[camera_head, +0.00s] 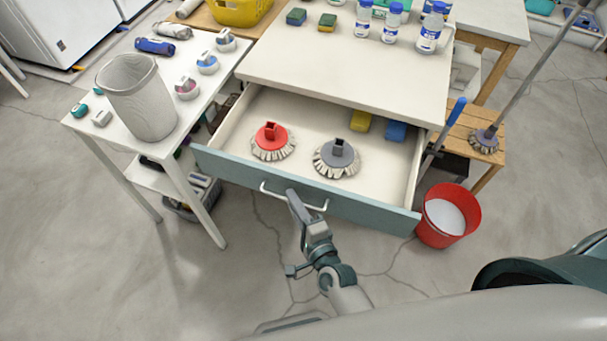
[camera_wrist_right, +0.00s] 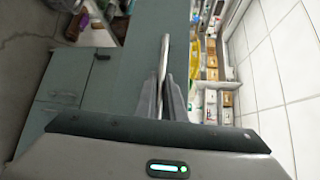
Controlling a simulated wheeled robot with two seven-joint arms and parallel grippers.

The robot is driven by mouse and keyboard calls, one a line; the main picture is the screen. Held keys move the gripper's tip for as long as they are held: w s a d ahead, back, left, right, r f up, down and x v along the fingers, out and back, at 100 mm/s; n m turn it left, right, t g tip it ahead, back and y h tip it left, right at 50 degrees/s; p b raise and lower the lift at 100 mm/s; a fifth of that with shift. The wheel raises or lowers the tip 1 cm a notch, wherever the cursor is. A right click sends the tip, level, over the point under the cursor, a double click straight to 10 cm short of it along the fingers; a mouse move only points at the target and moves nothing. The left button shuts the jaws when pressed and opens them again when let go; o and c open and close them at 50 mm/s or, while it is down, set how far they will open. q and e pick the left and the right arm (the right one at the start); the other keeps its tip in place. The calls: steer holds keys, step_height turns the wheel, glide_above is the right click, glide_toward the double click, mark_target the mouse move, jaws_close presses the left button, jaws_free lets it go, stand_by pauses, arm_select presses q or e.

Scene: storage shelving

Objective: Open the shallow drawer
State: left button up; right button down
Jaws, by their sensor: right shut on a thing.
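The shallow drawer (camera_head: 300,191) under the white table top is pulled well out, with its blue-grey front toward me. A red mop head (camera_head: 272,142), a grey mop head (camera_head: 337,158), a yellow sponge (camera_head: 361,121) and a blue sponge (camera_head: 396,131) lie inside it. My right gripper (camera_head: 293,198) is at the white bar handle (camera_head: 313,208) on the drawer front and is shut on it. In the right wrist view the gripper fingers (camera_wrist_right: 168,98) close around the handle bar (camera_wrist_right: 164,58). My left gripper is not in view.
A white side table (camera_head: 92,115) with a grey bin (camera_head: 140,97) stands left of the drawer. A red bucket (camera_head: 447,215) stands close to the drawer's right front corner. Bottles and sponges stand on the table top (camera_head: 340,62). Floor before the drawer is clear.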

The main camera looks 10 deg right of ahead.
steer(key=s+a, duration=0.4)
steer(key=s, duration=0.2)
steer(key=c, duration=1.8)
jaws_free()
steer(key=shift+w, duration=0.1)
steer(key=shift+c, duration=0.2)
